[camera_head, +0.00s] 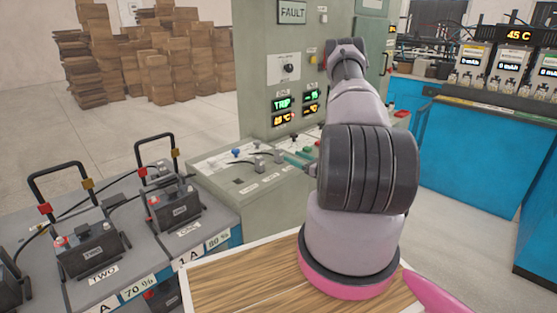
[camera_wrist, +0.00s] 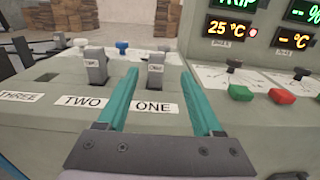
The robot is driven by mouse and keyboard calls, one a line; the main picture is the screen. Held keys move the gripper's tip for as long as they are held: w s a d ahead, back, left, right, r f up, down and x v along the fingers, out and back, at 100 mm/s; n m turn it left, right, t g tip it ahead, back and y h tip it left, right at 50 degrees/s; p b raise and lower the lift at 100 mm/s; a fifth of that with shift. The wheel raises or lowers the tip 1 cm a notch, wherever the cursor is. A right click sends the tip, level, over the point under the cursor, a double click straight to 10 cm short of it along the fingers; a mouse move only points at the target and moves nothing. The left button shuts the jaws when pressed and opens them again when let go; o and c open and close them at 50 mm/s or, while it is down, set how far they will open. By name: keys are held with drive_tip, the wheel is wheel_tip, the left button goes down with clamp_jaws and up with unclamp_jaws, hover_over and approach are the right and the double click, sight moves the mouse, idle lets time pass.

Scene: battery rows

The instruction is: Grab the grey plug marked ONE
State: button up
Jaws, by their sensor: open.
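The grey plug marked ONE (camera_wrist: 155,69) stands upright on the sloped panel, behind the white ONE label (camera_wrist: 154,108). My gripper (camera_wrist: 160,76) is open, with its two teal fingers on either side of that plug in the wrist view. Whether the fingers touch it or reach down around it, I cannot tell. A like grey plug (camera_wrist: 96,68) stands to the left, behind the TWO label (camera_wrist: 85,103), outside the left finger. In the head view my gripper (camera_head: 298,159) is small at the panel, partly hidden by my arm.
A THREE label (camera_wrist: 18,97) lies farther left, near a dark socket. Blue (camera_wrist: 122,47) and white (camera_wrist: 80,43) knobs stand behind the plugs. Green (camera_wrist: 240,93) and red (camera_wrist: 281,97) switches are to the right, below the upright display panel. Batteries (camera_head: 95,249) stand left on the bench.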

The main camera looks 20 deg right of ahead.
sight(281, 152)
drive_tip(key=x, duration=0.3)
drive_tip(key=shift+w+a, duration=0.1)
drive_tip(key=shift+w, duration=0.05)
drive_tip(key=x, duration=0.4)
drive_tip(key=shift+a+f, duration=0.1)
drive_tip(key=shift+a, duration=0.2)
drive_tip(key=shift+w+a, duration=0.1)
drive_tip(key=shift+w, duration=0.5)
clamp_jaws()
